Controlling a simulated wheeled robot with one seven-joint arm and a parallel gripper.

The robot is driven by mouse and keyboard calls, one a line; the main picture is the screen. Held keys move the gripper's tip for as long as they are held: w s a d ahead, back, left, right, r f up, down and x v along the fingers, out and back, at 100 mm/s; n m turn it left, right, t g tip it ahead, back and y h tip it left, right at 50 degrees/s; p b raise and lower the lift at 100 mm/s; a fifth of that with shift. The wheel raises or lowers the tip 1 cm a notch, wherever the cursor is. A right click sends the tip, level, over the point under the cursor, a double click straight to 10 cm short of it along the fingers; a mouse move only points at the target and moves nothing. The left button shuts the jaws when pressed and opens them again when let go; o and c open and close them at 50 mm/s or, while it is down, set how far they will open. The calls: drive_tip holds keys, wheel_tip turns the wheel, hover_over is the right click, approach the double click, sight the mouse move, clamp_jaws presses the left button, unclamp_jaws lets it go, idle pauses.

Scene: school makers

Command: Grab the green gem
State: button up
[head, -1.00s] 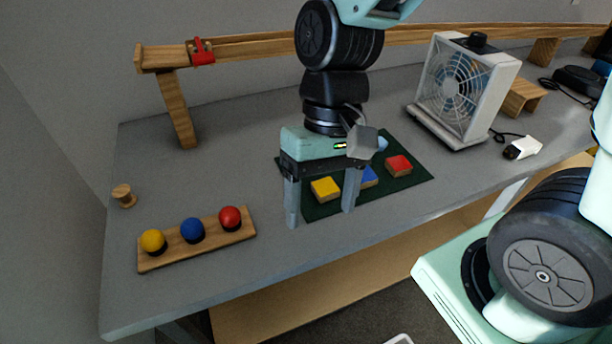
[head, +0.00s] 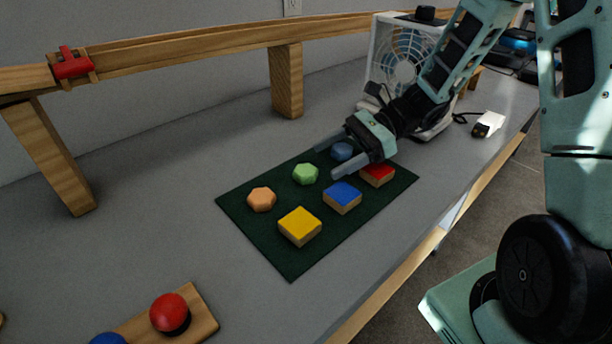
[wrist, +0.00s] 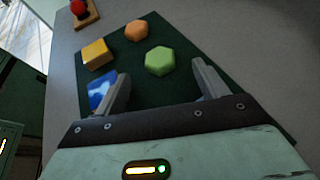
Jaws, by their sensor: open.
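The green gem (head: 306,174) is a small hexagonal piece lying on the dark green mat (head: 262,241), between an orange gem (head: 262,199) and a blue gem (head: 342,151). My gripper (head: 326,160) is open and comes from the right, its fingers pointing left toward the green gem. In the wrist view the green gem (wrist: 160,61) lies ahead of the gap between the open fingers (wrist: 161,84), slightly beyond the tips. Nothing is between the fingers. The blue gem is partly hidden by the gripper in the head view.
Yellow (head: 300,227), blue (head: 342,197) and red (head: 377,175) blocks line the mat's near side. A white fan (head: 397,66) stands behind my arm. A wooden ramp (head: 190,50) on posts runs along the back. A ball rack (head: 203,318) sits front left.

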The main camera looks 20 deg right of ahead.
sight(310, 168)
drive_tip(key=x, duration=0.5)
drive_tip(key=shift+b, duration=0.35)
drive_tip(key=c, duration=1.1)
drive_tip(key=shift+o, duration=0.2)
drive_tip(key=shift+r, duration=0.1)
